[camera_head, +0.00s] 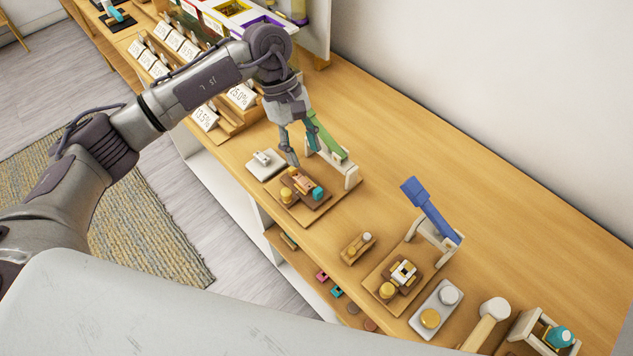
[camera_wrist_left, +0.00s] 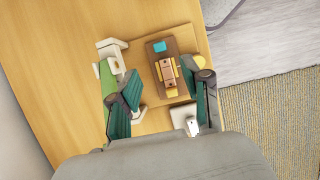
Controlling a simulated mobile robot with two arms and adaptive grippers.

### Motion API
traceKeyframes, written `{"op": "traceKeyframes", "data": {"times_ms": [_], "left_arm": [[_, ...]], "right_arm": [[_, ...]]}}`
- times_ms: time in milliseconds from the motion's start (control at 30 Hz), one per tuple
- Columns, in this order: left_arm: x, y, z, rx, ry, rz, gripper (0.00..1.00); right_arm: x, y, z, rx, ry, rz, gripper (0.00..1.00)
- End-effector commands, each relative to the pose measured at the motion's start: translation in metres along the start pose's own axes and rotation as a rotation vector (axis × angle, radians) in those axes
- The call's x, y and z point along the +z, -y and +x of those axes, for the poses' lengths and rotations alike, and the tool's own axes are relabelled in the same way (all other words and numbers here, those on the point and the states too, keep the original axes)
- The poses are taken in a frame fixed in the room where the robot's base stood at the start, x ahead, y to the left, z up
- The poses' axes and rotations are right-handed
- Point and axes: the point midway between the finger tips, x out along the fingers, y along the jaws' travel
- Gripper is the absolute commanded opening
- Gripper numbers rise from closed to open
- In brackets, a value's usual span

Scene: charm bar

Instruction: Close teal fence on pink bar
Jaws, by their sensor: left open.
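A pink bar (camera_head: 303,183) sits on a brown block on a wooden board (camera_head: 317,213), with yellow pieces beside it. The teal fence (camera_head: 318,194) is at the right end of this block, close to the bar; whether they touch is unclear. In the left wrist view, the teal fence (camera_wrist_left: 159,46) lies above the pink bar (camera_wrist_left: 167,70). My left gripper (camera_head: 301,155) is open and empty above the board's far side, near a raised green lever (camera_head: 328,138). In the left wrist view my left gripper (camera_wrist_left: 168,92) shows its fingers apart, partly covering the stand. My right gripper is out of view.
A white plate (camera_head: 266,165) stands left of the board. A second board with a raised blue lever (camera_head: 430,208) is to the right, with a small wooden block (camera_head: 358,248) between. Price cards (camera_head: 205,117) stand behind left. The counter's back right is clear.

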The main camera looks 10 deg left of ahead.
Motion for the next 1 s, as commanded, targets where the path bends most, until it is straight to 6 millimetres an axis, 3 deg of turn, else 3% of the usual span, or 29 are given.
{"op": "traceKeyframes", "data": {"times_ms": [300,500,933,1000], "left_arm": [[0.003,0.0,0.066,-0.003,0.005,-0.001,0.48],[0.002,0.0,0.095,0.0,0.004,-0.001,0.48],[0.001,0.0,0.106,0.001,0.003,0.0,0.48],[0.001,0.0,0.105,0.001,0.003,0.0,0.36]], "right_arm": [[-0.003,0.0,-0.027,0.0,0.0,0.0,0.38],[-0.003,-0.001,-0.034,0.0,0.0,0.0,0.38],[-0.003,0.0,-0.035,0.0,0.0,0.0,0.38],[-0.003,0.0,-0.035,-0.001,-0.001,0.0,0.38]]}}
